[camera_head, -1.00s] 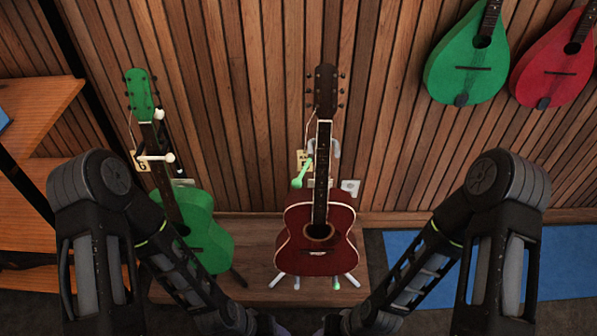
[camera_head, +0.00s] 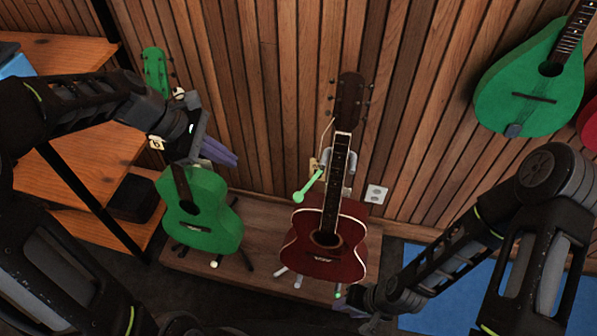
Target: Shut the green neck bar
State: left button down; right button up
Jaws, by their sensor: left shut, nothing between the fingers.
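The green neck bar (camera_head: 309,186) is a light green rod with a round end. It sticks out down and to the left from beside the neck of the dark red guitar (camera_head: 322,245), not across the neck. The guitar stands upright in its stand (camera_head: 352,162). My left gripper (camera_head: 232,158), with purple fingers, is shut and empty. It is in front of the green guitar's neck, left of the green bar and apart from it. My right gripper (camera_head: 350,300) is low, near the red guitar's lower right side; its fingers are too unclear to read.
A green guitar (camera_head: 200,213) stands on the same low wooden platform (camera_head: 262,258). Wooden shelves (camera_head: 100,165) are at the left. A green mandolin (camera_head: 530,85) hangs on the slatted wall at upper right. A blue mat (camera_head: 470,290) lies on the floor at right. Space between the guitars is free.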

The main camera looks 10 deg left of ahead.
aim_at(309, 184)
pick_arm(q)
jog(key=s, duration=0.1)
jog(key=s+d+n+g+h, duration=0.1)
jog(key=shift+s+d+r+n, duration=0.3)
jog(key=shift+r, duration=0.1)
jog(key=shift+d+f, duration=0.1)
jog(key=d+r+x, duration=0.1)
jog(key=d+x, duration=0.1)
jog(key=x, duration=1.1)
jog(key=shift+r, duration=0.3)
jog(key=shift+s+p, duration=0.1)
jog(key=shift+p, duration=0.2)
